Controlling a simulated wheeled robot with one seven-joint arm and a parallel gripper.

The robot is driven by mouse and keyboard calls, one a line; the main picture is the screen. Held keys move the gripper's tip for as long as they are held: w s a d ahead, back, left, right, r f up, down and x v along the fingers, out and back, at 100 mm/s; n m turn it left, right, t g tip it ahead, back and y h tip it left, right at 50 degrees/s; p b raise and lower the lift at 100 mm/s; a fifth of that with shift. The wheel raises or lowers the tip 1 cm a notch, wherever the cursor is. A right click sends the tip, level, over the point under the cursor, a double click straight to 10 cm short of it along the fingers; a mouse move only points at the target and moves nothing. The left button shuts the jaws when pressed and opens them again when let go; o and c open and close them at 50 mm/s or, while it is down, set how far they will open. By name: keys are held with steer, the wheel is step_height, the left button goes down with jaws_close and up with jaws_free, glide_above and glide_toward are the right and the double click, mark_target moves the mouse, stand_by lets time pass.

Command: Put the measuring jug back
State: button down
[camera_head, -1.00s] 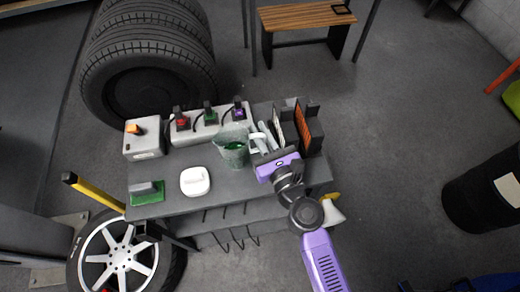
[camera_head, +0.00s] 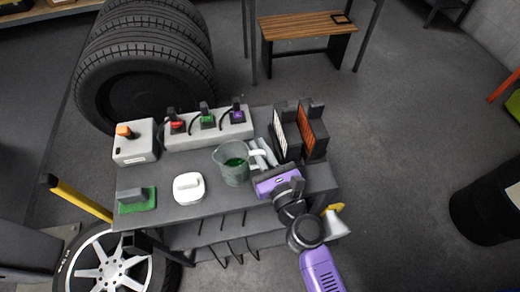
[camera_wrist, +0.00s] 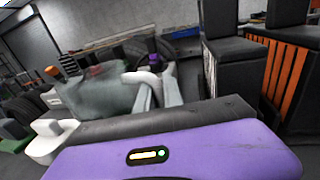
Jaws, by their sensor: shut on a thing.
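The measuring jug (camera_head: 234,169) is a grey translucent jug with green inside and a pale handle (camera_head: 257,159) on its right. It stands about upright over the middle of the grey bench top; I cannot tell if its base touches the bench. My gripper (camera_head: 263,154) reaches in from the right, its pale fingers shut on the jug's handle. In the wrist view the jug (camera_wrist: 96,92) is at the left, tilted in the picture, with the white handle (camera_wrist: 143,79) at the fingers (camera_wrist: 155,92). The jug's base is hidden there.
A grey strip (camera_head: 190,141) with red, green and purple plugs stands behind the jug. A grey box (camera_head: 134,150), a white device (camera_head: 188,188) and a green-based block (camera_head: 137,205) are left. Upright black and orange panels (camera_head: 314,136) stand close right of my gripper.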

steer(key=shift+f, duration=0.1)
steer(key=c, duration=1.5)
jaws_free()
steer(key=shift+r, duration=0.2)
steer(key=v, duration=0.3)
steer(key=b+v, duration=0.1)
steer(key=v, duration=0.7)
steer(key=shift+f+b, duration=0.25)
steer(key=shift+b, duration=0.1)
steer(key=shift+s+d+r, duration=0.1)
steer(key=shift+s+d, duration=0.1)
steer(key=shift+s, duration=0.3)
